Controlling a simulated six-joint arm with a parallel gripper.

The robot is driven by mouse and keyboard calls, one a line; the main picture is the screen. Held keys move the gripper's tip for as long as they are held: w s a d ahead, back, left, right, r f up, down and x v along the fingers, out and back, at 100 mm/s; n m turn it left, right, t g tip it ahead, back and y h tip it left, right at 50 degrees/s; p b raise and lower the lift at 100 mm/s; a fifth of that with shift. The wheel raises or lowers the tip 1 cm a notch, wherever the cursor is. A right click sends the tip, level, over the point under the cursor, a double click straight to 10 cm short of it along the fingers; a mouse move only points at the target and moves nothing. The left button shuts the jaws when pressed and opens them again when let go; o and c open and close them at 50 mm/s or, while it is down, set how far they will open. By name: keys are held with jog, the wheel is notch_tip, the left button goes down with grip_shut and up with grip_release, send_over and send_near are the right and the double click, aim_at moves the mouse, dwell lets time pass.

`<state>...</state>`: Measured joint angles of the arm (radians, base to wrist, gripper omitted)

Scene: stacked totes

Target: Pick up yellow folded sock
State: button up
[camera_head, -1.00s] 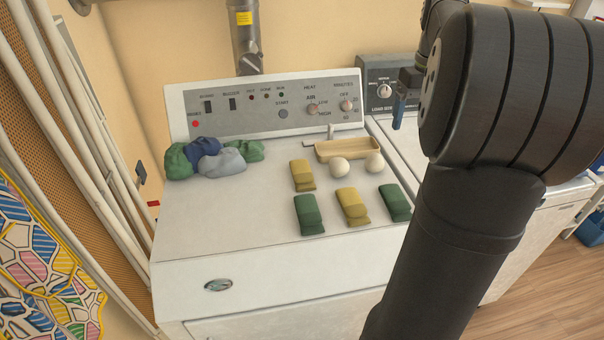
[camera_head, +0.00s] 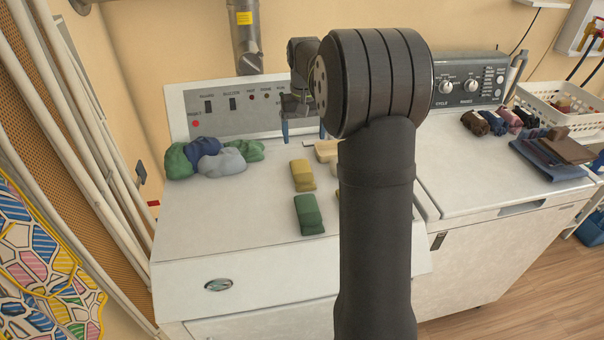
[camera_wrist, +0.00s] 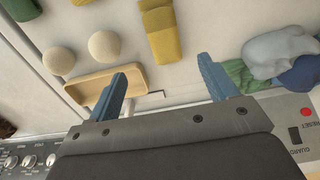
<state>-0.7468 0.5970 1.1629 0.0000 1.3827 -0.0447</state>
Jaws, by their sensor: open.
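A yellow folded sock (camera_head: 302,176) lies on the white dryer top, behind a green folded sock (camera_head: 309,214). In the wrist view the yellow sock (camera_wrist: 163,38) lies just beyond the gap between my fingertips, untouched. My gripper (camera_head: 304,132) is open and empty, its blue fingers pointing down behind the sock, near the control panel. The wrist view also shows my open gripper (camera_wrist: 162,70). A second yellow sock (camera_wrist: 82,2) is cut off at the wrist view's top edge.
A wooden tray (camera_wrist: 78,92) and two pale balls (camera_wrist: 104,45) lie beside the sock. Crumpled green, blue and grey cloths (camera_head: 220,160) sit at the back left. A washer (camera_head: 470,170) on the right holds rolled socks (camera_head: 476,123) and a white basket (camera_head: 565,112). The dryer's front left is clear.

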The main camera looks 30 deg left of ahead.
send_over(302, 170)
jog(key=f, duration=0.7)
jog(key=shift+w+d, duration=0.2)
jog(key=shift+d, duration=0.05)
jog(key=shift+s+a+f, duration=0.1)
jog(key=shift+a+f, duration=0.05)
jog(key=shift+f, duration=1.25)
jog(key=shift+s+a+f, duration=0.1)
jog(key=shift+f, duration=1.25)
jog(key=shift+c, duration=0.2)
jog(key=c, duration=1)
